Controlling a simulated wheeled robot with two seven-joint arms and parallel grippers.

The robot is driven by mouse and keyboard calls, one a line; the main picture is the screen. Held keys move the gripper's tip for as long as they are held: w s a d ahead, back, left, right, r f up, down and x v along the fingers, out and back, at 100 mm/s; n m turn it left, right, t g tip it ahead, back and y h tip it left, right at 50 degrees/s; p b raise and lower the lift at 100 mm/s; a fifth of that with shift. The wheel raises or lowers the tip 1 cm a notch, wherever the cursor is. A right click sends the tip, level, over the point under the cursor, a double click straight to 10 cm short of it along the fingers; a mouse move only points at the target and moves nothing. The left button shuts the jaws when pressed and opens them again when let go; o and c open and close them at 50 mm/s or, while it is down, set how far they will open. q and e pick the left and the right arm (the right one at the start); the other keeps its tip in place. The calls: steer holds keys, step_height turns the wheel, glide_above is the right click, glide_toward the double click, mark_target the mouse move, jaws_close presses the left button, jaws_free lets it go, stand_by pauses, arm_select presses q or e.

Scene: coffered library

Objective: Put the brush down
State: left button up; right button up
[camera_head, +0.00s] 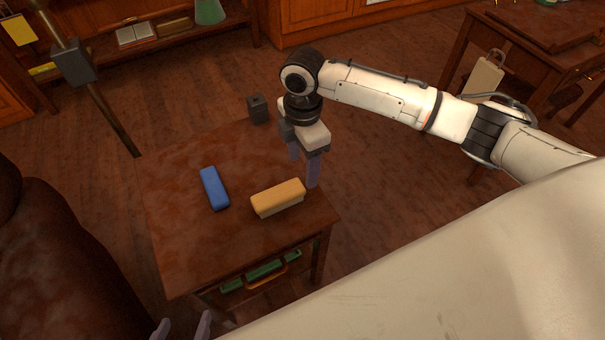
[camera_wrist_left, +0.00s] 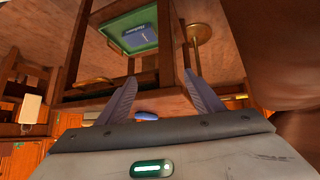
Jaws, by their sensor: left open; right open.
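A tan block-shaped brush (camera_head: 278,196) with a paler lower side lies on the small wooden table (camera_head: 190,255), near its right front. I cannot make out bristles on it. My right gripper (camera_head: 304,172) is open and empty, pointing down just behind and right of the tan block, apart from it. My left gripper (camera_head: 184,318) shows only by its fingertips at the bottom edge, in front of the table. In the left wrist view its fingers (camera_wrist_left: 160,77) are spread with nothing held between them.
A blue block (camera_head: 214,188) lies left of the tan one. A small dark holder (camera_head: 258,109) stands at the table's back. A green-lined drawer (camera_wrist_left: 152,49) with a blue box (camera_wrist_left: 140,38) shows in the left wrist view. A brown leather chair (camera_head: 55,265) stands left.

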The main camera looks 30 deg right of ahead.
step_height(320, 180, up, 3)
steer(key=shift+w, duration=0.1)
stand_by(0.5)
steer(key=s+a+f+m+t+y, duration=0.25)
steer(key=s+a+f+m, duration=0.35)
steer(key=s+a, duration=0.55)
steer(key=s+d+m+t+h, duration=0.1)
steer(key=s+d+m+h, duration=0.2)
steer(key=s+d+m, duration=1)
steer(key=w+a+f+n+t+y+p, duration=0.2)
steer(key=w+a+f+t+y+p, duration=0.1)
steer(key=w+a+f+t, duration=0.2)
step_height(320, 180, down, 2)
steer(key=shift+w+a+f+n, duration=0.15)
steer(key=shift+w+a+n, duration=0.25)
steer(key=shift+a, duration=0.1)
